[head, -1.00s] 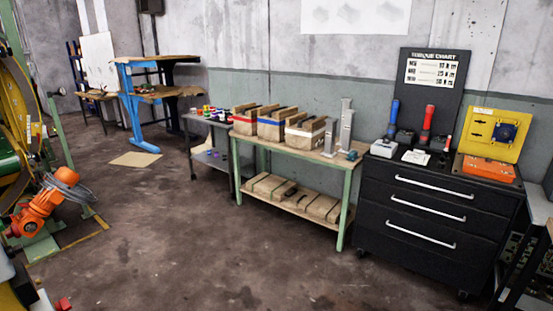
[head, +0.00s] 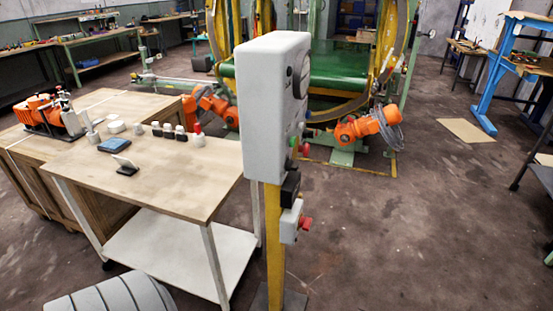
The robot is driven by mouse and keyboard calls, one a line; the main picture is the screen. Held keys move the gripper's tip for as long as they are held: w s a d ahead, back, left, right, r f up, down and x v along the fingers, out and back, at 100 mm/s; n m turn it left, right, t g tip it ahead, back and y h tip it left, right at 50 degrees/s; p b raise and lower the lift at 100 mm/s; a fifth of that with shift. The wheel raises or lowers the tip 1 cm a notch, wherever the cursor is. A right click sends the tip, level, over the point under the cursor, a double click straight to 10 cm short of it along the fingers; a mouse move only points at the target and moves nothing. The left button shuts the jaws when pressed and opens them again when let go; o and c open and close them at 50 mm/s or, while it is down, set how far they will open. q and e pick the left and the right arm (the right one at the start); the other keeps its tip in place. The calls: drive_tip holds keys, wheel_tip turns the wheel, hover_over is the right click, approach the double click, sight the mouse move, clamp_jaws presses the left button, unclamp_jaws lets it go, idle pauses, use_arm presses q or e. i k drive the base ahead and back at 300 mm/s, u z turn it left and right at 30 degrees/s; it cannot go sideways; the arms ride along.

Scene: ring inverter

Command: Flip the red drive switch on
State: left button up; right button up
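A grey control box (head: 273,105) stands on a yellow post (head: 275,245) near the middle of the head view. I see it mostly from its side and back, and its front faces right, at a steep angle. A small red button (head: 305,150) and a green one (head: 294,143) stick out from its front. A smaller grey box (head: 291,222) lower on the post has a red knob (head: 306,223) on its right side. I cannot tell which red part is the drive switch, or its position. Neither gripper is in view.
A wooden-topped cart (head: 150,175) stands left of the post, with a wooden cabinet (head: 60,190) behind it. An orange robot arm (head: 365,125) and a green ring machine (head: 340,70) are behind the post. A grey ribbed rounded thing (head: 110,295) is at bottom left. The floor (head: 430,230) at right is clear.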

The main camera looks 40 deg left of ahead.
sight(305, 223)
drive_tip(key=u, duration=0.7)
drive_tip(key=i, duration=1.05)
drive_tip(key=u, duration=1.25)
